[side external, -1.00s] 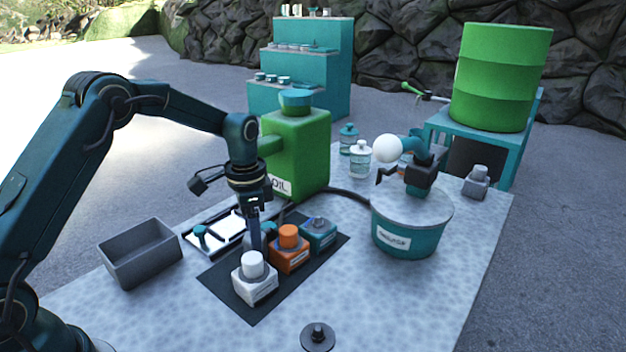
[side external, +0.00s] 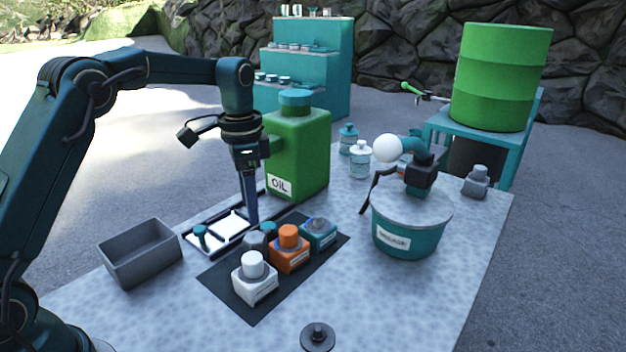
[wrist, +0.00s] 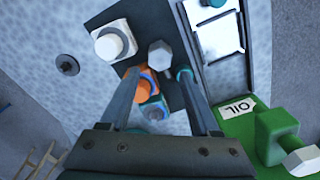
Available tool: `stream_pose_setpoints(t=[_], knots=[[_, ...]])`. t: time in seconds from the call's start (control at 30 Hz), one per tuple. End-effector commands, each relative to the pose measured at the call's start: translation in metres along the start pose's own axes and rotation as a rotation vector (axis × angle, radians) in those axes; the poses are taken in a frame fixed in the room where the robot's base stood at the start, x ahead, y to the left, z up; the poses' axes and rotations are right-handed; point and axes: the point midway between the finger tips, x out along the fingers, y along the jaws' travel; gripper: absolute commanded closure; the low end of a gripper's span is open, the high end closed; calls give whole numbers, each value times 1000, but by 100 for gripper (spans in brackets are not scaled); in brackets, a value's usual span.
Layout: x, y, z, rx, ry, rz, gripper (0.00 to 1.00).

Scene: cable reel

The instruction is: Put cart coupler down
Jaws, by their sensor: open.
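I cannot tell which part is the cart coupler, as the small labels are unreadable. On the dark mat (side external: 228,291) stand a white block with a round knob (side external: 254,279), an orange block (side external: 289,249) and a teal block (side external: 319,232). A grey hexagonal-topped part (side external: 254,241) stands on the mat behind the white block, with a small teal knob (side external: 267,229) beside it. My gripper (side external: 251,219) is above the mat's back edge, pointing down. In the wrist view its jaws (wrist: 157,80) are apart, with nothing held; the grey part (wrist: 160,54) shows beyond them.
A grey open bin (side external: 140,254) stands left of the mat. A teal pot (side external: 408,240) with a black strip (side external: 369,190) stands right.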

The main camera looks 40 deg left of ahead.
Motion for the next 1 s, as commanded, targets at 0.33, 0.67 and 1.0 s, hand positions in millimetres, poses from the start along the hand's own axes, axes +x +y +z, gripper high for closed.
stream_pose_setpoints(t=[0.33,0.67,1.0], knots=[[-36,0,0,0,0,0,37],[-71,31,18,-96,79,-57,37],[-91,97,71,-301,264,-128,37]])
